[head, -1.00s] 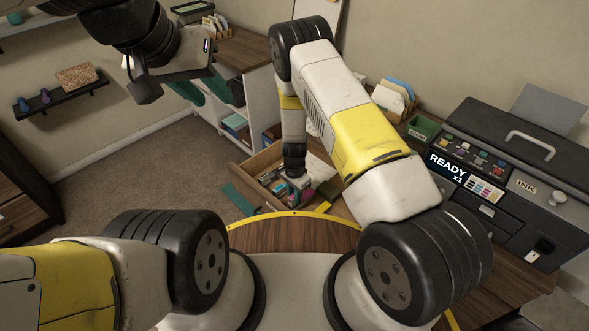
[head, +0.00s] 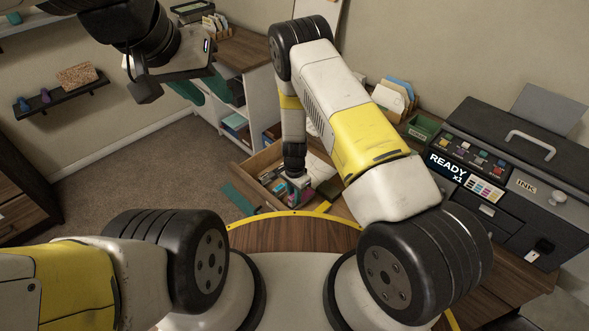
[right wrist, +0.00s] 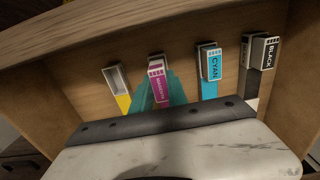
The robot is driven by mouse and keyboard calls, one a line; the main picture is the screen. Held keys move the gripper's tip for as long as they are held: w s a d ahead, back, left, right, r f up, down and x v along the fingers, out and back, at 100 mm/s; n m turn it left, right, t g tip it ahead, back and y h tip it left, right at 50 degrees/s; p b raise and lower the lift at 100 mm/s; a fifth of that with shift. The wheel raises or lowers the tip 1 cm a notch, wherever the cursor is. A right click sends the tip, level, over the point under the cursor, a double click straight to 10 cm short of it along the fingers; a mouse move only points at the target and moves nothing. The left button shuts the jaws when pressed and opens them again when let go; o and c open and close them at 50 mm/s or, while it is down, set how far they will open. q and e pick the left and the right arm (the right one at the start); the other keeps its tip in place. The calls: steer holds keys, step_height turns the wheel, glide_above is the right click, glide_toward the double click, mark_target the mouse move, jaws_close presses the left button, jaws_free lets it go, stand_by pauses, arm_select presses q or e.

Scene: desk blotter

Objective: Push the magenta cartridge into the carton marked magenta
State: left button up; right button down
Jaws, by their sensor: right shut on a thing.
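The magenta cartridge (right wrist: 156,82) is upright in the right wrist view, its label facing me. My right gripper (right wrist: 152,95) has its teal fingers shut on it. A grey carton rim shows just behind the cartridge's top; the carton's marking is hidden, and I cannot tell how far in the cartridge sits. In the head view my right gripper (head: 299,189) reaches down into the open drawer (head: 253,163), with a little magenta showing beside it. My left gripper (head: 205,89) is open and empty at the upper left, clear of the drawer.
In the right wrist view, an open carton with yellow (right wrist: 118,88) stands left of the magenta cartridge. A cyan cartridge (right wrist: 210,82) and a black one (right wrist: 258,58) stand to its right. The printer (head: 500,170) showing READY x1 stands at right in the head view.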

steer(key=shift+f, duration=1.35)
steer(key=c, duration=1.2)
jaws_free()
steer(key=shift+c, duration=0.2)
steer(key=shift+r, duration=3.95)
